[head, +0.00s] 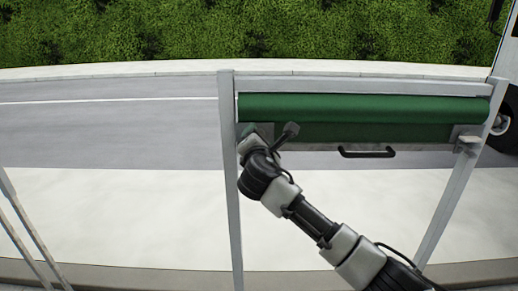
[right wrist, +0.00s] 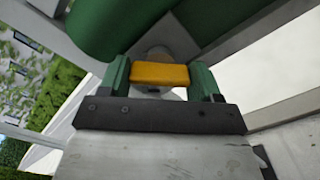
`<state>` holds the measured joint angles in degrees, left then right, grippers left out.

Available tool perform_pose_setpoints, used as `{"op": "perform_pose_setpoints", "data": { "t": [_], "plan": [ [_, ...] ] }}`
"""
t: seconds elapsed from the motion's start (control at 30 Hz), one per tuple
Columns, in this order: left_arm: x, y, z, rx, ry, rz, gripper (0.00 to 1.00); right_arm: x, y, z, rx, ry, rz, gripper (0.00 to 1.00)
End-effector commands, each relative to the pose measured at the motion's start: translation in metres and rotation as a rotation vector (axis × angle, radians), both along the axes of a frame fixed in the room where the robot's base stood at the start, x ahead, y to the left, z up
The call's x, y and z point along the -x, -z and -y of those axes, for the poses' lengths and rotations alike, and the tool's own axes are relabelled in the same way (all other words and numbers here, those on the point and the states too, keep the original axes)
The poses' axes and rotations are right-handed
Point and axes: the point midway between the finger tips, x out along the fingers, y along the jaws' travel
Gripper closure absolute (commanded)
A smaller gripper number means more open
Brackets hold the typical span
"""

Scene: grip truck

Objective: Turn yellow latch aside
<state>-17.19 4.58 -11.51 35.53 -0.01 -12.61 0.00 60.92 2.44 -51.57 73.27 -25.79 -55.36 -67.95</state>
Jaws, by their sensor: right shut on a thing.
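The yellow latch (right wrist: 160,74) shows in the right wrist view as a short, wide bar lying roughly level in the picture. It sits in front of a round grey mount below the green roll. My right gripper (right wrist: 161,80) is shut on the latch, with one green finger at each end of it. In the head view my right arm reaches up to the left end of the green roll (head: 365,108), beside the left post. The latch and the fingertips are hidden there behind my wrist. My left gripper is not in view.
A grey metal frame holds the roll, with a left post (head: 231,190) close to my wrist and a slanted right post (head: 455,195). A black handle (head: 366,153) hangs below the roll. Pale pavement, a road and a hedge lie behind. A vehicle wheel (head: 504,128) shows at right.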

Motion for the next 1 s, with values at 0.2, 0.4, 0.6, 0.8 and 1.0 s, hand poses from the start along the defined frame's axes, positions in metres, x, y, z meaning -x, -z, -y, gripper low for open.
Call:
{"op": "perform_pose_setpoints", "data": {
  "t": [0.2, 0.4, 0.6, 0.8, 1.0],
  "plan": [
    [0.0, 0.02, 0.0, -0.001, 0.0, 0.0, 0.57, 0.0, 0.005, -0.001, -0.21, -0.001, -0.002, 0.6],
    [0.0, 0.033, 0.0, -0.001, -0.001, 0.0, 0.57, 0.0, 0.005, -0.001, -0.392, 0.0, -0.003, 0.6],
    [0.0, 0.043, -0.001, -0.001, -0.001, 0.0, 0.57, 0.0, 0.004, -0.001, -0.546, 0.0, -0.003, 0.6],
    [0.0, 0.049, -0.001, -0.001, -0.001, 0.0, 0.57, 0.0, 0.003, -0.001, -0.656, 0.0, -0.003, 0.6],
    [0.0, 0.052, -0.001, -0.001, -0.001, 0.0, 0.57, 0.0, 0.002, -0.001, -0.719, 0.0, -0.003, 0.6]
  ]
}}
